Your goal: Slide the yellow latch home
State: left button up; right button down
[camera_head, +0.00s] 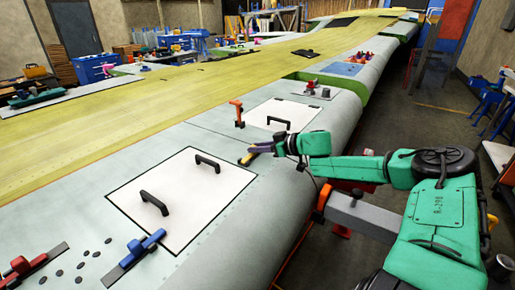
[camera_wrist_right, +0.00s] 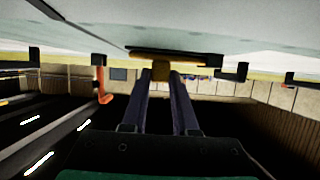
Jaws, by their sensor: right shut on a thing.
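The yellow latch (camera_head: 246,159) is small and sits on the pale wing skin between two white panels. My green right arm reaches in from the right, and its right gripper (camera_head: 256,151) is at the latch. In the right wrist view, the two dark fingers of the right gripper (camera_wrist_right: 161,77) are shut on the latch's yellow-brown knob (camera_wrist_right: 160,69). A dark bar with a yellowish strip lies just beyond the fingertips there. The fingers hide part of the latch, so I cannot tell how far along its travel it is. My left gripper is not in view.
White panels with black handles lie on both sides: the near panel (camera_head: 185,205) and the far panel (camera_head: 283,114). An orange clamp (camera_head: 238,113) stands just behind the latch. A blue clamp (camera_head: 140,247) is at the near left. Floor is open right of the wing.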

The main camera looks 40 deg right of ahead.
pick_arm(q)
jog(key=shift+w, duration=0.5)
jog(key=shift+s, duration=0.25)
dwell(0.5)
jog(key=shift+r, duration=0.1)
